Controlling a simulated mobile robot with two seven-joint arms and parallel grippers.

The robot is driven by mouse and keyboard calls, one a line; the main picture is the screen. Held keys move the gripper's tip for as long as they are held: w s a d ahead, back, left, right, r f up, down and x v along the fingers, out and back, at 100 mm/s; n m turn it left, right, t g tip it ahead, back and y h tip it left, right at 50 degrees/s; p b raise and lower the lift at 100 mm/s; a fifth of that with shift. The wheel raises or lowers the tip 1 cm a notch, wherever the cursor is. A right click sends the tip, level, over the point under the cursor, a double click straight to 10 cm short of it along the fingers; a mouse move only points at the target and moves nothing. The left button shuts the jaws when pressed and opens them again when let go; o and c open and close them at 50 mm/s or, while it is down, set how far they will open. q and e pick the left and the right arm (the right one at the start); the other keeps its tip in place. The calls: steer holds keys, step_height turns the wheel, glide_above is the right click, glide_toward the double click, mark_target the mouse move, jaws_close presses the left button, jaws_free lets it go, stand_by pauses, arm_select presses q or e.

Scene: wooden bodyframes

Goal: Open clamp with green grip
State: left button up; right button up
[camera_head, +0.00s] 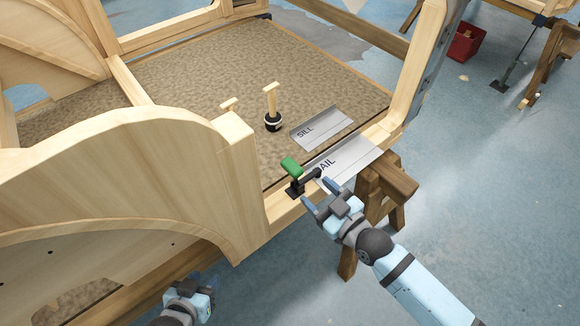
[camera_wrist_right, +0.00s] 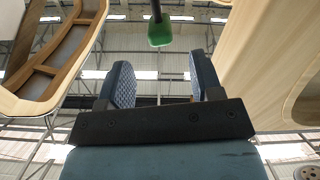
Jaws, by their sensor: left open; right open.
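The clamp with the green grip (camera_head: 291,167) stands on the wooden frame edge. Its dark base (camera_head: 295,190) is on the wood, and its dark arm reaches right over a metal plate (camera_head: 355,162) whose visible letters read "AIL". My right gripper (camera_head: 317,196) is open and empty, just in front of and right of the clamp. In the right wrist view the green grip (camera_wrist_right: 160,33) shows beyond the open fingers (camera_wrist_right: 162,78), roughly centred between them and apart from both. My left gripper (camera_head: 208,285) is low at the bottom of the head view, away from the clamp.
A metal plate marked "SILL" (camera_head: 321,129) lies on the brown floor panel. A black round-based wooden-handled tool (camera_head: 272,122) stands beside it. A curved wooden panel (camera_head: 130,170) rises left of the clamp. A wooden trestle (camera_head: 376,195) stands under the frame edge. A red crate (camera_head: 465,43) is far right.

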mark_target(291, 168)
steer(key=x, duration=1)
steer(key=shift+f, duration=0.1)
steer(key=shift+d, duration=0.1)
steer(key=shift+c, duration=0.4)
jaws_close()
